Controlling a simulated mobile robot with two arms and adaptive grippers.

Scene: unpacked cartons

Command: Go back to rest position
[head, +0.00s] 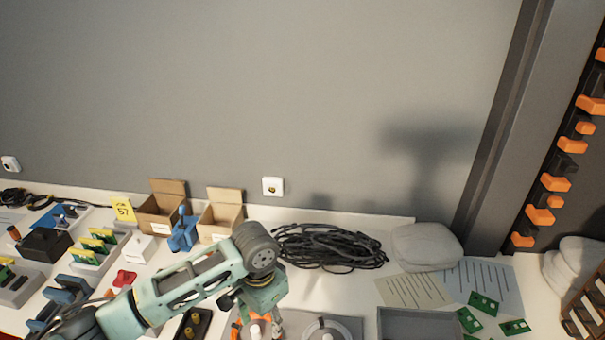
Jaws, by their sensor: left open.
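My left arm comes in from the lower left in the head view. Its gripper (254,326) points down at the bottom edge, in front of the coil of black cable, and orange finger parts show. The gripper is open. A pale round-topped object shows between or behind the fingers, and I cannot tell whether they touch it. My right gripper is not in view.
Two open cartons (221,216) stand against the wall beside a blue object (184,231). A black cable coil (328,247) lies right of them. A grey bin (420,322), green circuit boards (483,301) and paper sheets (412,291) fill the right. Several small parts crowd the left.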

